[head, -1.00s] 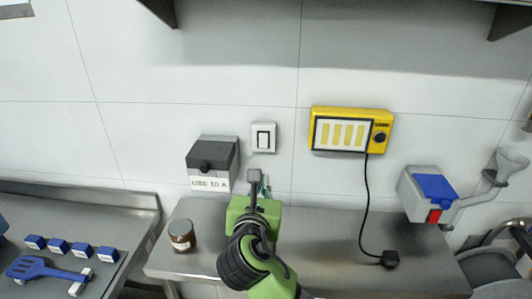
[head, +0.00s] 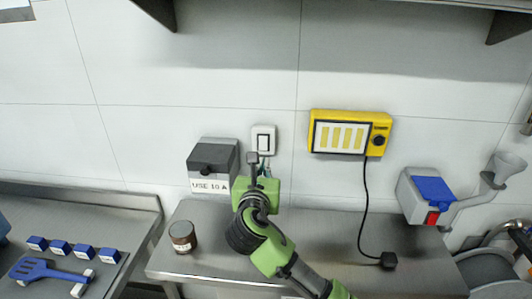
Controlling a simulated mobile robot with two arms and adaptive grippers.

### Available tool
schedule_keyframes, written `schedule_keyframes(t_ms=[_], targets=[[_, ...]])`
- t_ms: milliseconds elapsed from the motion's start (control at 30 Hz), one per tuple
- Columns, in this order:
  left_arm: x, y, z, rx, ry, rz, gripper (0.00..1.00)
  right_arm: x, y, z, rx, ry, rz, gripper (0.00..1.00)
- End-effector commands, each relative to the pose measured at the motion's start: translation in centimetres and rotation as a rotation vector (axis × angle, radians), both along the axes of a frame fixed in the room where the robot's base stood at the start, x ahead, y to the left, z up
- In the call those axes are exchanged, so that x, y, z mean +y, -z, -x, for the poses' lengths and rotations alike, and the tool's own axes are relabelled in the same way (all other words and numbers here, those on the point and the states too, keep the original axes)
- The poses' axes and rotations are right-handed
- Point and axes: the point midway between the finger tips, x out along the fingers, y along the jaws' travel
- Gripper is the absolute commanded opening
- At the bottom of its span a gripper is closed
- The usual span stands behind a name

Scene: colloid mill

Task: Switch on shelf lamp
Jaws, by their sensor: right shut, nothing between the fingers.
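A white wall switch with a dark-edged rocker (head: 264,140) is on the tiled wall, right of a grey box. My right gripper (head: 258,160) is shut and empty, just below the switch in the picture; I cannot tell whether it touches it. A metal shelf (head: 400,5) shows at the top edge; no lamp is visible under it. My left gripper is not in view.
A grey box labelled "USE 10 A" (head: 212,168) is close left of my gripper. A yellow panel (head: 350,133) with a knob and black cable hangs to the right. A grey-and-blue device (head: 427,197) is at right.

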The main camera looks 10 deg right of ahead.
Motion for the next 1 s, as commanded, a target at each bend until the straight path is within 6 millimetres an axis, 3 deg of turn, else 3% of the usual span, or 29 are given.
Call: schedule_keyframes(t_ms=[200, 400, 1000], targets=[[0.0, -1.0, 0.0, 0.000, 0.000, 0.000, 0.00, -1.2, 0.4, -3.7, 0.001, 0.001, 0.000, 0.00], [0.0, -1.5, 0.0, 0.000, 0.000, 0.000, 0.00, -1.8, 0.8, -5.6, 0.001, 0.000, -0.001, 0.00], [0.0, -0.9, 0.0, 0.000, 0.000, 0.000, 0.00, -2.1, 1.3, -6.4, -0.015, 0.000, 0.005, 0.00]])
